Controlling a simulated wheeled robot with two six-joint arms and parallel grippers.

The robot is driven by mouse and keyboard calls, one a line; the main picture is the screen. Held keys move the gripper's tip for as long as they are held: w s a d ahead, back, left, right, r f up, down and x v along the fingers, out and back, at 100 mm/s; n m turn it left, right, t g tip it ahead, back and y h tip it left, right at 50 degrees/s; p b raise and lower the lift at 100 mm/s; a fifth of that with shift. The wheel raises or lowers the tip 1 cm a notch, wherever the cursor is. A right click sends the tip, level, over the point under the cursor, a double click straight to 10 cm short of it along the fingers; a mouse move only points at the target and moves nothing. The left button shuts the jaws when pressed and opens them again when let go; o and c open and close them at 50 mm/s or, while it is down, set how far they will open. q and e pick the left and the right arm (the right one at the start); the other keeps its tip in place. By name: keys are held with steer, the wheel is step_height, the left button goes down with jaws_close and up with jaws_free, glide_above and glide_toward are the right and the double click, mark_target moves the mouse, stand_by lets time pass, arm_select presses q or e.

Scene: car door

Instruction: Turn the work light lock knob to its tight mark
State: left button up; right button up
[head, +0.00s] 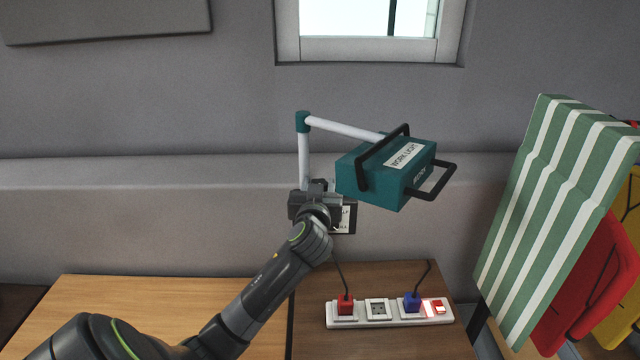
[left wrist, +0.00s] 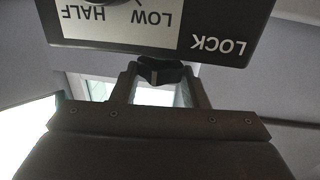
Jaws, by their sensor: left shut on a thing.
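The teal work light (head: 368,180) hangs on a white jointed arm in the head view, with black handles. A small dark panel with a white label (head: 346,222) is mostly hidden behind my left gripper (head: 318,196). In the left wrist view the panel (left wrist: 225,48) appears upside down, with the words LOCK, LOW and HALF. The dark lock knob (left wrist: 161,72) sits at the panel's edge below it, with a pale line on it. My left gripper (left wrist: 163,88) is shut on this knob. The tight mark cannot be made out.
A green-and-white striped panel (head: 550,220) stands at right, with red and yellow chairs behind. The table's left part is clear.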

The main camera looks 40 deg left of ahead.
arm_select(q)
steer(key=shift+a+m+t+h, duration=0.15)
steer(key=shift+m+t+h, duration=0.65)
steer(key=shift+h, duration=0.4)
steer(key=shift+p, duration=0.3)
steer(key=o, duration=1)
steer(key=shift+f, duration=0.1)
steer(key=shift+c, duration=0.2)
